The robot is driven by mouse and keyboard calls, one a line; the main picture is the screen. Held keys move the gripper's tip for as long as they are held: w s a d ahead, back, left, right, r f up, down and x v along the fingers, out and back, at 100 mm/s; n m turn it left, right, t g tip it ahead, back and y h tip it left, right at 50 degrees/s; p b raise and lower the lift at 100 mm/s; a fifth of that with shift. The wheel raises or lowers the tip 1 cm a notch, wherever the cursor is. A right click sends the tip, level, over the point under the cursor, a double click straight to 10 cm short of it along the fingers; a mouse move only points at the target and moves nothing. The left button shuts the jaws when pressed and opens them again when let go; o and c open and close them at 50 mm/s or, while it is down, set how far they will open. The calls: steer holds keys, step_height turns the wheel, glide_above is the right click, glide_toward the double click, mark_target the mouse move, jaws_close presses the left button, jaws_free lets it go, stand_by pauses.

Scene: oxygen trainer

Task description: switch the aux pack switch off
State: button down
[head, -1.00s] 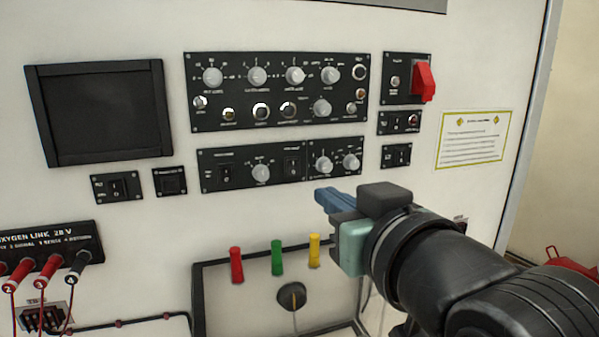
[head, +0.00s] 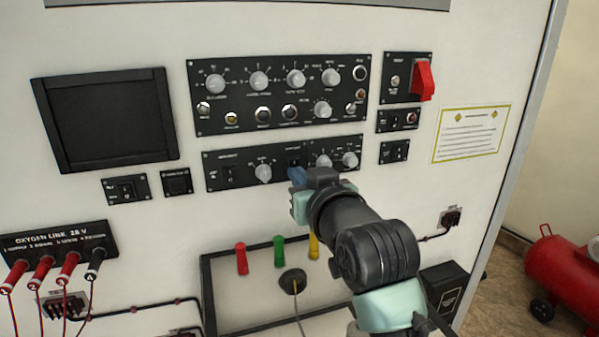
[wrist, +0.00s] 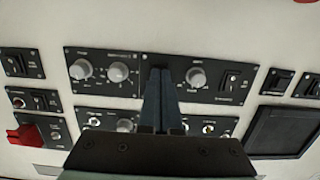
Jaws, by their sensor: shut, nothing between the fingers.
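Several black rocker switches show, but their labels are too blurred to tell surely which is the aux pack switch. On the lower long black panel (head: 235,178), one rocker switch (head: 228,172) sits at the left, and another rocker switch (head: 294,162) sits right of the single knob. My gripper (head: 297,176) is shut and empty, its blue fingertips at this second switch and covering its lower part. Contact cannot be told. In the wrist view, turned upside down, my gripper (wrist: 165,75) hides that switch; the left-end switch (wrist: 231,80) shows clear at the right.
An upper knob panel (head: 275,92) sits above. A red guard (head: 424,80) sticks out at the upper right. Small switch panels (head: 394,152) lie right of the lower panel. Red, green (head: 279,250) and yellow handles stand below. A dark screen (head: 105,118) is at the left.

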steer(key=t+b, duration=0.2)
steer(key=b, duration=0.4)
steer(key=shift+w+a+y+b, duration=0.1)
steer(key=shift+w+y+b, duration=0.05)
steer(key=shift+y+b, duration=0.2)
